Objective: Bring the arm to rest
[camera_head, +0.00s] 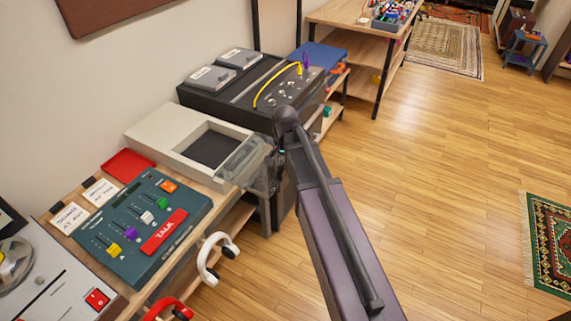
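My arm reaches up from the bottom right to a dark rounded joint in front of the black amp unit. Nothing held can be made out.
The pale tray (150,128), teal mixer (120,262) and black amp unit (235,98) with a yellow cable (268,88) line the wall. White headphones (205,262) hang at the bench's front edge. The wooden floor (445,190) at right is open.

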